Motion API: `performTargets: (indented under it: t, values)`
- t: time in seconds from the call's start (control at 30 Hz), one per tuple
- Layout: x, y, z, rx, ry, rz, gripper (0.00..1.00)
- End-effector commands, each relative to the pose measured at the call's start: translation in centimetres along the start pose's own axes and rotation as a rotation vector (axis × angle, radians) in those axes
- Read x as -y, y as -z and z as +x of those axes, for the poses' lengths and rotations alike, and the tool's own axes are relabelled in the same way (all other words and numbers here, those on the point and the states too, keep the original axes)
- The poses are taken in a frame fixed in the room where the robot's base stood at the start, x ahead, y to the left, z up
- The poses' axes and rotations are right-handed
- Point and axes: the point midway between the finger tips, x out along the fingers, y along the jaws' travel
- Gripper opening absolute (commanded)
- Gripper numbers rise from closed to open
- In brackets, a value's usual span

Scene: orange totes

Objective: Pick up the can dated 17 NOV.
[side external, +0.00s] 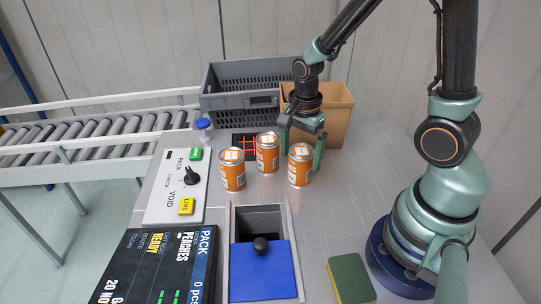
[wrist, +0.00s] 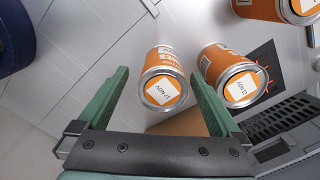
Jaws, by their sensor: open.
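The can dated 17 NOV (wrist: 163,82) is orange with a silver rim and a white date label on its lid. In the wrist view it lies between the tips of my open gripper (wrist: 158,76), with a gap on each side. It appears to be the right-hand can (side external: 300,167) of three in the side view, upright on the table, its date too small to read there. My gripper (side external: 302,150) has its fingers pointing down on either side of this can. How far down they reach around it is hard to tell.
A second orange can (wrist: 230,73), its date hard to read, stands close beside the right finger. A third can (side external: 232,170) stands further left. A grey crate (side external: 225,80) and a cardboard box (side external: 335,110) are behind. A blue-lidded bin (side external: 265,272) and sponge (side external: 350,279) are in front.

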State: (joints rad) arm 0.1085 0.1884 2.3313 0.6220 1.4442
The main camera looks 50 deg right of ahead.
Motion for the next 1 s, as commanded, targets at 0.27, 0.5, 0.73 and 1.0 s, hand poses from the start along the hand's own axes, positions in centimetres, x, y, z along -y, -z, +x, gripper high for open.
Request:
performTargets:
  t: [0.27, 0.5, 0.73, 1.0]
  values:
    - [0.1, 0.3, 2.0, 0.001, -0.005, 0.0, 1.0]
    - [0.4, 0.6, 4.7, 0.0, -0.003, -0.001, 1.0]
    - [0.5, 0.6, 5.5, 0.0, 0.0, -0.001, 1.0]
    - [0.5, 0.6, 5.5, 0.0, 0.001, -0.001, 0.58]
